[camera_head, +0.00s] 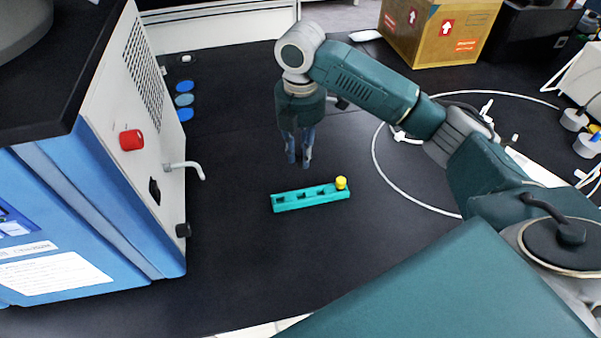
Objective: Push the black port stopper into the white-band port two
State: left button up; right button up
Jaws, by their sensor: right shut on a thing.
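My right gripper (299,160) points down above the black bench, just behind the teal rack. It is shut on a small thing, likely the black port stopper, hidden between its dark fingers. The teal rack (309,198) lies on the bench with several dark slots along its top. A yellow stopper (341,183) stands at its right end. The freeze dryer (130,170) is at the left. Its side panel carries a red knob (131,140), a black fitting (154,191), a bent white tube (185,168) and a black knob (183,230). I cannot make out a white-band port. My left gripper is not in view.
Blue discs (184,100) lie behind the freeze dryer's panel. A cardboard box (437,32) stands at the back right. A white cable (388,178) loops over the bench (240,260) at the right. The bench between rack and freeze dryer is clear; the white tube juts out there.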

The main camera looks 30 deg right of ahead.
aim_at(299, 156)
notch_tip(299, 156, up, 6)
jog(key=shift+s+a+r+m, duration=0.1)
jog(key=shift+s+a+m, duration=0.4)
jog(key=shift+m, duration=0.5)
jog(key=s+a+m, duration=0.2)
jog(key=s+m, duration=0.5)
jog(key=m, duration=0.1)
jog(key=s+a+f+m, duration=0.1)
jog(key=s+a+m, duration=0.2)
jog(key=s+m, duration=0.4)
jog(key=m, duration=0.2)
jog(key=shift+a+f+m, duration=0.2)
jog(key=shift+a+m, duration=0.1)
jog(key=shift+a, duration=0.05)
